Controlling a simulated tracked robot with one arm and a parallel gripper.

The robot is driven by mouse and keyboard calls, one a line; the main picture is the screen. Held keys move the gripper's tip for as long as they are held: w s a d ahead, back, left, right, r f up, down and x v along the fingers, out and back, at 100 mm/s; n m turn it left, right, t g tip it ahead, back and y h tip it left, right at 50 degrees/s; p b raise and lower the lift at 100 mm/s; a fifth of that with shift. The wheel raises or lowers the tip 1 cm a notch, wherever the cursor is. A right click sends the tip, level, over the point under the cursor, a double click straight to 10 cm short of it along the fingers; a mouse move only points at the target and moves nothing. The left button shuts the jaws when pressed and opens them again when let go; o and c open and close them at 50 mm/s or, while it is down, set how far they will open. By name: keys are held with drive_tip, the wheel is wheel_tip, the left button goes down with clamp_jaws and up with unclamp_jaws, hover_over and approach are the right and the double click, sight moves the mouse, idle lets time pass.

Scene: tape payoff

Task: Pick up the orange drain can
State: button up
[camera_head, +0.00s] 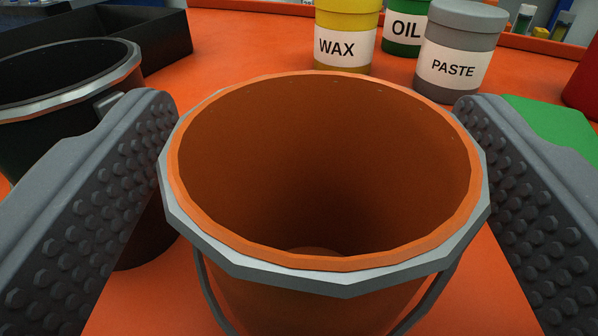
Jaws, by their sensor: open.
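The orange drain can (325,262) stands upright on the orange surface in the centre of the view. It is open at the top, with a grey rim band, and looks empty inside. A grey wire handle hangs down at its front. My gripper (318,125) is open, with one studded grey finger on the left of the can and one on the right. The fingertips are close beside the rim on both sides. I cannot tell whether either finger touches it. The lower part of the can is cut off by the bottom edge.
A black bucket (62,106) stands close on the left, partly behind the left finger. Behind are a black tray (150,38), a yellow WAX can (347,22), a green OIL can (405,30) and a grey PASTE can (455,50). A green block (550,125) lies at right.

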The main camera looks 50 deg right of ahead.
drive_tip(key=shift+x, duration=1.05)
drive_tip(key=shift+a, duration=0.1)
drive_tip(key=c, duration=1.1)
drive_tip(key=shift+r, duration=0.1)
